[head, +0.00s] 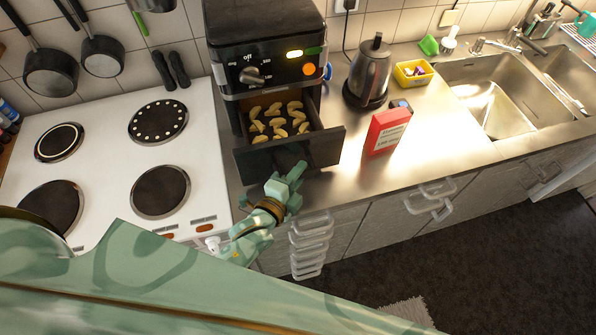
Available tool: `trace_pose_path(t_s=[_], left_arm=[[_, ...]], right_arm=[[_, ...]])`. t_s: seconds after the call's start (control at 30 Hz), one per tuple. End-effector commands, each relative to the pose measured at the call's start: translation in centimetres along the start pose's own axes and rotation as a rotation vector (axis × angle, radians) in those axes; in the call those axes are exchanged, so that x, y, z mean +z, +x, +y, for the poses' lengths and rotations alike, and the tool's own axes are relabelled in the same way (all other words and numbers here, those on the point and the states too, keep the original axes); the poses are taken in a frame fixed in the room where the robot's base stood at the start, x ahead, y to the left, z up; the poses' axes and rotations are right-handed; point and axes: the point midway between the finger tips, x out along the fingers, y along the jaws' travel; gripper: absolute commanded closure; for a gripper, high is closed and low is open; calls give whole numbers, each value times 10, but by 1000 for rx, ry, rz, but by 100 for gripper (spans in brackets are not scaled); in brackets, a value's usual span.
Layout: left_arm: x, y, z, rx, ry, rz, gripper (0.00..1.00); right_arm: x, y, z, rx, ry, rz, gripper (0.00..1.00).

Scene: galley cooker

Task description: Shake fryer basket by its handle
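The black air fryer (263,45) stands on the counter right of the hob. Its basket (325,148) is pulled out at the front, with several golden, curved food pieces (275,122) lying inside. My green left gripper (288,180) is just in front of the basket's front panel, low and near the counter edge. The basket's handle is not clearly visible; my gripper covers the area where it would be. I cannot tell whether the fingers are apart or closed on the handle. My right gripper is not in view.
A red and white box (387,131), a kettle (369,75) and a yellow tub (412,73) stand right of the fryer. A white hob (105,130) lies left and a sink (500,100) right. Clear steel counter (455,140) lies between box and sink.

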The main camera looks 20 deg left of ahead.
Motion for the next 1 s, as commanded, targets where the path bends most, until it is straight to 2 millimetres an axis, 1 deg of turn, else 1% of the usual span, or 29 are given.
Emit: trace_pose_path(t_s=[0.03, 0.07, 0.1, 0.37, 0.47, 0.57, 0.67, 0.8, 0.9, 1.0], left_arm=[[0, 0, 1, 2, 0, -1, 71], [0, 0, 1, 2, 0, -1, 63], [0, 0, 1, 2, 0, -1, 60], [0, -1, 1, 2, 0, -1, 60], [0, -8, 1, 3, -1, -1, 60], [0, -25, 2, 5, 0, -1, 60], [1, -51, 2, 6, -1, -1, 60], [1, -90, 2, 7, -1, -2, 60], [1, -116, 2, 6, -1, -1, 60], [1, -137, 2, 6, -2, -1, 60]], right_arm=[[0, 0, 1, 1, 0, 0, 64], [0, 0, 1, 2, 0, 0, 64], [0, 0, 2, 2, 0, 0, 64], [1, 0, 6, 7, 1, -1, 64], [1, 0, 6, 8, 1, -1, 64], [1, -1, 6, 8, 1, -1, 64], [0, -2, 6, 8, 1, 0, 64], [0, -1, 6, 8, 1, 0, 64], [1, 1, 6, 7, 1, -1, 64], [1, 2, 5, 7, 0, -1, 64]])
